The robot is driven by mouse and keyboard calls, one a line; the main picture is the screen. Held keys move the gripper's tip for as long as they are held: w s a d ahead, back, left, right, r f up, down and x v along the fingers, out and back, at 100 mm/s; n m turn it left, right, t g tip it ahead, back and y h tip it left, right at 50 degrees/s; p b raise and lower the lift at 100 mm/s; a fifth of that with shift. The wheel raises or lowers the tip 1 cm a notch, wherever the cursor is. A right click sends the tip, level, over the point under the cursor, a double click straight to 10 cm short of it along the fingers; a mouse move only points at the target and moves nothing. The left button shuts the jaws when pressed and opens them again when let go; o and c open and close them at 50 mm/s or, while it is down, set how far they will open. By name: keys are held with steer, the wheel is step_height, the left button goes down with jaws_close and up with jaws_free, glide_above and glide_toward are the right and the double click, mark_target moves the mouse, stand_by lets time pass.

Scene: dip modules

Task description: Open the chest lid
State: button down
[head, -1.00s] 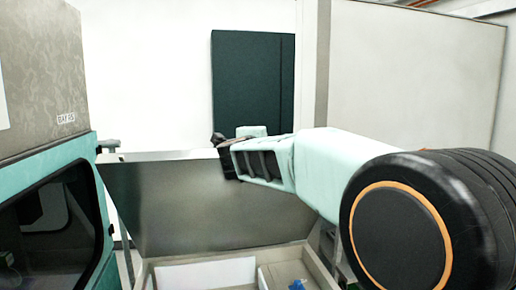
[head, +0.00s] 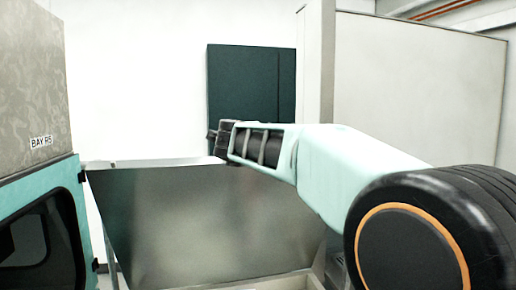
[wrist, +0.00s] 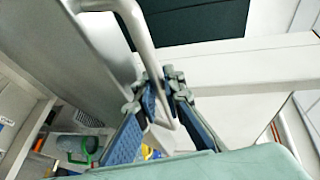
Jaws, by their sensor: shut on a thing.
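The chest lid (head: 205,225) stands raised in the head view as a steeply tilted, brushed-metal panel. My gripper (head: 222,142) is at the lid's top edge, right of its middle; its fingers are small and dark there. In the wrist view a bent pale-grey bar handle (wrist: 138,32) runs between the blue-padded fingers of my gripper (wrist: 167,98), which are shut on it. The chest body (head: 300,282) shows only as a pale rim at the bottom of the head view, its inside mostly cut off.
A teal and grey cabinet (head: 40,165) marked BAY R5 stands close on the left. A dark green panel (head: 245,85) hangs on the white wall behind. A pale partition (head: 420,90) stands at the right. Assorted small items (wrist: 85,148) lie inside the chest.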

steer(key=shift+r, duration=0.1)
steer(key=c, duration=2.3)
jaws_free()
steer(key=shift+s, duration=0.15)
steer(key=d+v, duration=0.1)
steer(key=v, duration=0.6)
steer(key=shift+s+a, duration=0.25)
steer(key=shift+a, duration=0.25)
